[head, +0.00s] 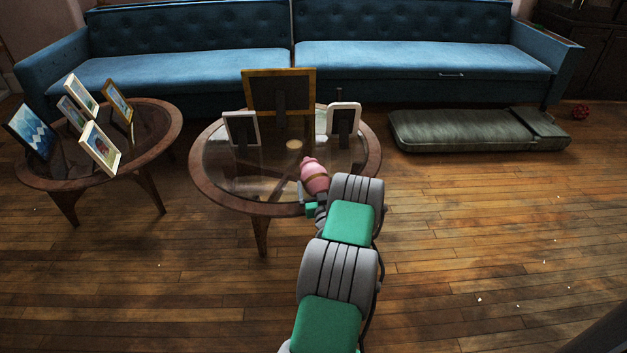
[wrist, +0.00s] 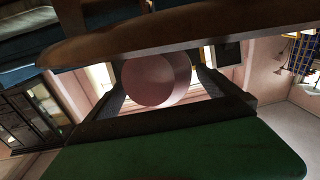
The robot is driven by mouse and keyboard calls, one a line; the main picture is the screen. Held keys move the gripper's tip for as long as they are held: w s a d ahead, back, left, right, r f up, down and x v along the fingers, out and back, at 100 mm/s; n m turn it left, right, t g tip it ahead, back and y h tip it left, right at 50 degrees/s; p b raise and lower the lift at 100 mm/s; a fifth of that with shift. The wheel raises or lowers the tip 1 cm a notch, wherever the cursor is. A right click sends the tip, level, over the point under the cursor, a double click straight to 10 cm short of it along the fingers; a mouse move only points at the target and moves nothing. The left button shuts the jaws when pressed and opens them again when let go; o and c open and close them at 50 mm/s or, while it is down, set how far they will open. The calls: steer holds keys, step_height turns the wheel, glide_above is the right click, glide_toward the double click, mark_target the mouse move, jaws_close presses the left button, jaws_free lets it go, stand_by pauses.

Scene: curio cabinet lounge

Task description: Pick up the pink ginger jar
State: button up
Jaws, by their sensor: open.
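The pink ginger jar (head: 314,175) shows in the head view at the front edge of the round glass-topped table (head: 205,182), with a tan band around it. It looks tilted there, and my arm hides its lower part. In the wrist view the jar (wrist: 152,80) is a round pink shape between the two dark fingers of my gripper (wrist: 158,72). The fingers are apart, one on each side of it. I cannot tell whether either finger touches it. In the head view my gripper (head: 309,196) is right at the jar, mostly hidden by my arm.
Picture frames stand behind the jar: a white one (head: 242,129), a large gold one (head: 279,92) and another white one (head: 343,119). A second table (head: 165,135) with several frames is at left. A green cushion (head: 470,131) lies before the blue sofa (head: 420,58). Floor at right is mostly clear.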

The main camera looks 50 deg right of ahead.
steer(key=shift+x, duration=0.9)
steer(key=shift+f, duration=0.1)
steer(key=c, duration=1.8)
